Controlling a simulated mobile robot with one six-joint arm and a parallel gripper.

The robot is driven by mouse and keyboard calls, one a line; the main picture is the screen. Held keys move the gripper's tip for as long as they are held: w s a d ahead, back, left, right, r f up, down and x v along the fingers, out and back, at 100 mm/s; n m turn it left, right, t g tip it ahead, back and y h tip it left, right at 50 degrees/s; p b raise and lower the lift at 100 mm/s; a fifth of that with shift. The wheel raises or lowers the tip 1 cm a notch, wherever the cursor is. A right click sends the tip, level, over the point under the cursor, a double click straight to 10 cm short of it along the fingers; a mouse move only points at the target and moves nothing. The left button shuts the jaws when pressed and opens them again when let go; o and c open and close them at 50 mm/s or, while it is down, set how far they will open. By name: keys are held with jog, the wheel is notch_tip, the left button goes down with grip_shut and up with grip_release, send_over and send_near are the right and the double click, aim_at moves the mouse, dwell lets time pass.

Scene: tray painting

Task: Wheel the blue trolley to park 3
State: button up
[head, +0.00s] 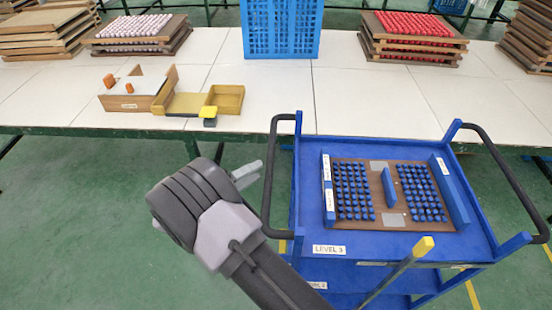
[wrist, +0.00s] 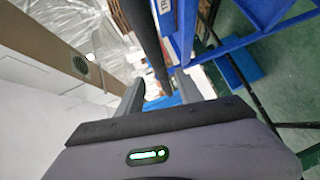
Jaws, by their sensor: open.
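The blue trolley (head: 305,200) stands in front of the long table, right of centre in the head view. A label on its upper shelf edge reads LEVEL 3. Its black left handle (head: 270,165) curves down its left side. My gripper (head: 247,174) is open, just left of that handle. In the wrist view a dark bar, seemingly the handle (wrist: 148,40), runs down towards the gap between the open fingers of my gripper (wrist: 160,88). Whether they touch it is unclear. I cannot make out a park 3 marking.
The trolley carries a brown board (head: 380,180) with rows of blue pieces. A yellow-tipped post (head: 424,246) rises at its near side. The white-topped table (head: 280,95), with stacked trays and a blue crate (head: 282,30), closes off the back. Green floor (head: 80,240) is open at left.

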jog(key=b+x, duration=0.1)
jog(key=x, duration=0.9)
grip_shut()
dwell(1.0)
